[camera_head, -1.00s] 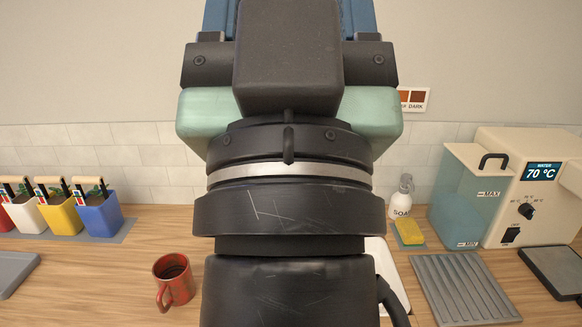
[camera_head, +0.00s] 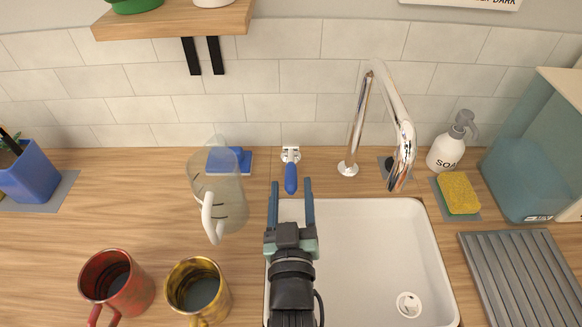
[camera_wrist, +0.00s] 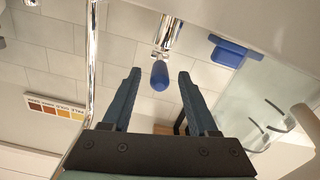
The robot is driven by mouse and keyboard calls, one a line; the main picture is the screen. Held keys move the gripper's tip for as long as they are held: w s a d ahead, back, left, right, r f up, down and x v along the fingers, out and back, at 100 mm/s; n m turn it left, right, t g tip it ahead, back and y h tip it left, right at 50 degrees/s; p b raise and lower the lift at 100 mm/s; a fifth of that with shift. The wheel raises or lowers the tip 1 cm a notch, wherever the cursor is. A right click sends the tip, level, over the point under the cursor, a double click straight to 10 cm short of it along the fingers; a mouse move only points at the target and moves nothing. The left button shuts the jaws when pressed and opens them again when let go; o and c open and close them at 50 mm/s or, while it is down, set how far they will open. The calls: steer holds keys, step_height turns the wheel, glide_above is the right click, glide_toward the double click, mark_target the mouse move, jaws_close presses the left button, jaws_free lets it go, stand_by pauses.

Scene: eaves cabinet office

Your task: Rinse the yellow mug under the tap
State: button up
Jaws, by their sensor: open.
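The yellow mug (camera_head: 183,285) stands upright on the wooden counter, left of the white sink (camera_head: 433,245), with a greyish interior. The chrome tap (camera_head: 358,115) rises behind the sink, its spout over the back right part. No water stream shows. A lever with a blue grip (camera_head: 291,178) is mounted left of the tap. My gripper (camera_head: 290,190) is open and empty above the sink's back left edge, fingers pointing at the lever. In the wrist view the blue grip (camera_wrist: 159,75) appears between the fingertips (camera_wrist: 160,76); contact cannot be told.
A red mug (camera_head: 133,290) stands left of the yellow one. A clear jug (camera_head: 225,190) stands behind them, near my gripper's left. Soap (camera_head: 445,155), a yellow sponge (camera_head: 458,193), a grey ribbed mat (camera_head: 525,275) and a water tank (camera_head: 525,160) are at right. A shelf (camera_head: 180,22) overhangs back left.

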mark_target(291, 170)
steer(key=shift+w, duration=2.75)
jaws_close()
